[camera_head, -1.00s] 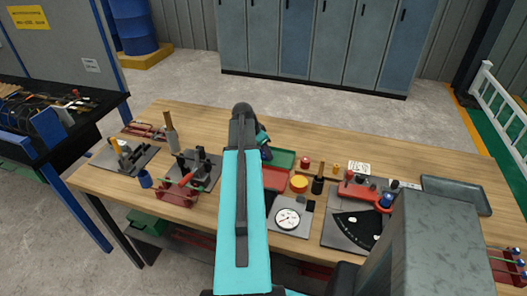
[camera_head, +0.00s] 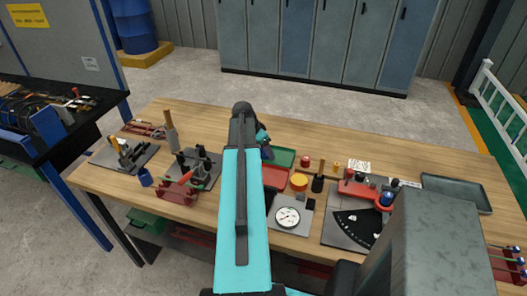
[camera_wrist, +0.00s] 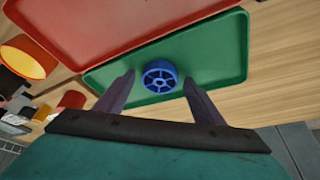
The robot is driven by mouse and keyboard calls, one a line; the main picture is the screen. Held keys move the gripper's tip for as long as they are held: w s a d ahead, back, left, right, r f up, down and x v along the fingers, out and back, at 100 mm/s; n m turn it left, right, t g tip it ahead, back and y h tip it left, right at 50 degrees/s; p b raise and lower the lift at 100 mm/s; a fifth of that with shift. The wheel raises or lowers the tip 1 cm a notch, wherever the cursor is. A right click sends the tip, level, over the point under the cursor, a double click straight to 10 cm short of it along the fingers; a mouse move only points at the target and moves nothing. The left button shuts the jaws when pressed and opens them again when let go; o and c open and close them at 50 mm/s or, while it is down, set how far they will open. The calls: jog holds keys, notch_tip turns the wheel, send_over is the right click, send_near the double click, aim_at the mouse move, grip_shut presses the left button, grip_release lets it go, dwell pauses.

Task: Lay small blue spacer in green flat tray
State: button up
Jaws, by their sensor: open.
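The small blue spacer (camera_wrist: 160,77) is a round wheel-like piece with spokes. In the wrist view it lies flat on the floor of the green flat tray (camera_wrist: 215,62), towards one long side. My gripper (camera_wrist: 158,84) is open over the tray, one fingertip on each side of the spacer, with gaps visible between them. In the head view my gripper (camera_head: 267,151) is partly hidden by my arm, at the left end of the green tray (camera_head: 284,158). The spacer does not show in the head view.
A red tray (camera_head: 275,177) adjoins the green one. An orange-yellow cylinder (camera_head: 299,182), a red knob (camera_head: 305,161) and a dial gauge (camera_head: 288,217) stand close by. Black fixtures (camera_head: 195,165) crowd the left. Bare wood (camera_head: 350,150) lies behind the trays.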

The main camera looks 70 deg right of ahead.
jog(key=shift+r, duration=0.15)
jog(key=b+v, duration=0.4)
jog(key=v, duration=0.8)
jog(key=shift+w, duration=0.1)
dwell(0.9)
